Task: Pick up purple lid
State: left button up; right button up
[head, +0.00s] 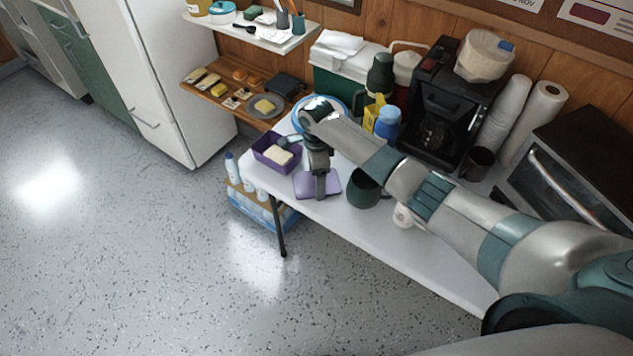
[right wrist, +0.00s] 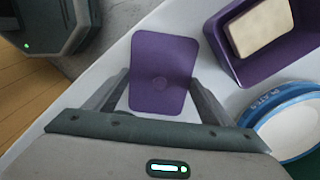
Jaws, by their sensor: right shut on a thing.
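The purple lid (head: 303,187) is a flat rounded rectangle at the front edge of the white table. My right gripper (head: 320,190) reaches down from above and is shut on it. In the right wrist view, the lid (right wrist: 160,62) lies between my two fingers (right wrist: 163,100), one at each long side. I cannot tell whether the lid touches the table. The open purple box (head: 262,146) stands just to its left with a pale block (head: 279,155) inside. My left gripper is not in view.
A dark green mug (head: 362,190) stands right of the lid. A yellow carton, blue-capped container and coffee maker (head: 450,100) stand behind. Open floor lies in front of the table (head: 400,250).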

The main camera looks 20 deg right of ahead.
jog(key=shift+r, duration=0.1)
notch_tip(320, 180, up, 9)
jog(key=shift+f+b, duration=0.1)
jog(key=shift+b, duration=0.7)
jog(key=shift+r, duration=0.5)
